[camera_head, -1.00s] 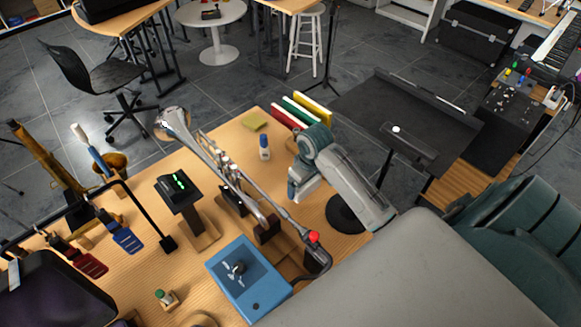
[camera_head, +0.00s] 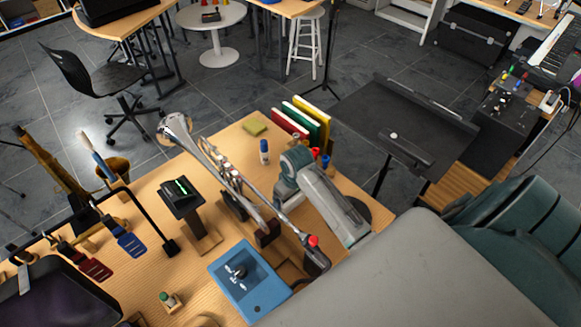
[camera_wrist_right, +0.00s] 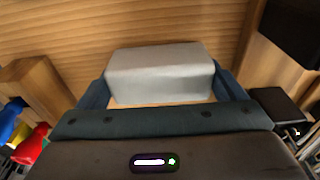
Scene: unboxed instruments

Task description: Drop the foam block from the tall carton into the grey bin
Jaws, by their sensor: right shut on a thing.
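My right gripper (camera_wrist_right: 163,82) is shut on a pale grey block (camera_wrist_right: 160,72), which looks like the foam block. The block lies between its two blue-grey fingers, over bare wood in the right wrist view. In the head view my right gripper (camera_head: 284,200) is low over the table, just right of the brass instrument on its stand. The block is hard to make out there. I cannot pick out the tall carton or the grey bin in either view. My left gripper is not in view.
The long brass instrument (camera_head: 207,148) stands close left of my right gripper. A blue box (camera_head: 262,292), a dark display stand (camera_head: 181,196), a blue-capped bottle (camera_head: 264,150) and upright books (camera_head: 310,115) share the table (camera_head: 150,260). A black music stand (camera_head: 400,120) is beyond its right edge.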

